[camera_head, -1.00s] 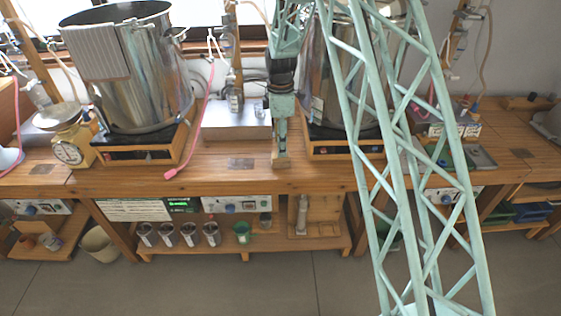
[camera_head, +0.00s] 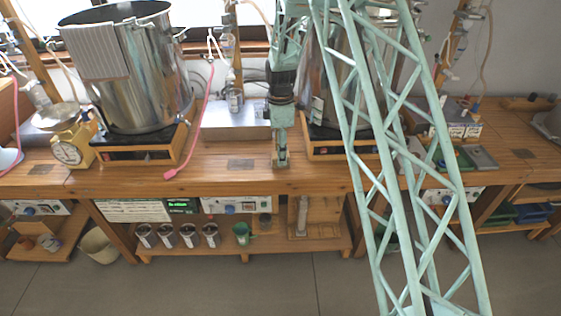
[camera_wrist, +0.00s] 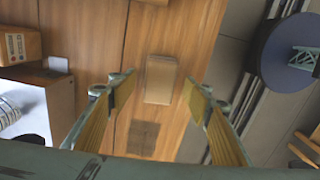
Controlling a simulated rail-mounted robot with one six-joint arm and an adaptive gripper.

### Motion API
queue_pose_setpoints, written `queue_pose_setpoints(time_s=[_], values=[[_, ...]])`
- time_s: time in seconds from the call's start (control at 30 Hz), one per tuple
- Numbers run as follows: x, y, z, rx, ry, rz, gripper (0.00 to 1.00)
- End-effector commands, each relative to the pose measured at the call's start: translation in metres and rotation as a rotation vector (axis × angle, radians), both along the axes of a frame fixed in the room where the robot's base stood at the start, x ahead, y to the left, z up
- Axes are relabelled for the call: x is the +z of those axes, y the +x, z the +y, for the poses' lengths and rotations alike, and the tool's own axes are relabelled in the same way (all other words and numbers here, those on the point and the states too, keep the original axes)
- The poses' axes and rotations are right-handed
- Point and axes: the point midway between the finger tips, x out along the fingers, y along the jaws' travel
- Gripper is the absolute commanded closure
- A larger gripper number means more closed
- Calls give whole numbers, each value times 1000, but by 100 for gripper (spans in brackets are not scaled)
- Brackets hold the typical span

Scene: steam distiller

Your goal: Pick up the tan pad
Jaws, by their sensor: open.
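The tan pad (camera_wrist: 160,79) is a small flat rectangular block on the wooden bench top (camera_wrist: 152,30), near its front edge. In the wrist view it lies between the two fingers of my gripper (camera_wrist: 155,98), a little above the middle of the picture. The fingers are wide apart, one on each side of the pad, with clear gaps to it. My gripper also shows in the head view (camera_head: 281,162), pointing down over the bench front. There I cannot make out the pad behind it.
A darker square patch (camera_wrist: 143,138) lies beside the pad, also seen in the head view (camera_head: 241,164). Large steel pots (camera_head: 138,75) stand on wooden-framed bases. A pink-tipped cord (camera_head: 187,150) hangs over the bench to the left. A grey metal box (camera_head: 236,120) stands behind.

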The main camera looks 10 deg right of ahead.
Motion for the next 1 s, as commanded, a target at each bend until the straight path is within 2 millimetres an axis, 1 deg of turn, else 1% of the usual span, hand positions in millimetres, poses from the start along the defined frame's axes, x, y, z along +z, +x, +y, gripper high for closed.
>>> queue_pose_setpoints(time_s=[0.03,0.1,0.2,0.33,0.97,1.0], values=[[-8,0,0,0,0,1,55],[-16,0,0,0,0,1,55],[-25,0,0,0,0,1,55],[-33,0,0,0,0,1,55],[-35,0,0,0,0,0,55],[-35,0,0,0,0,0,58]])
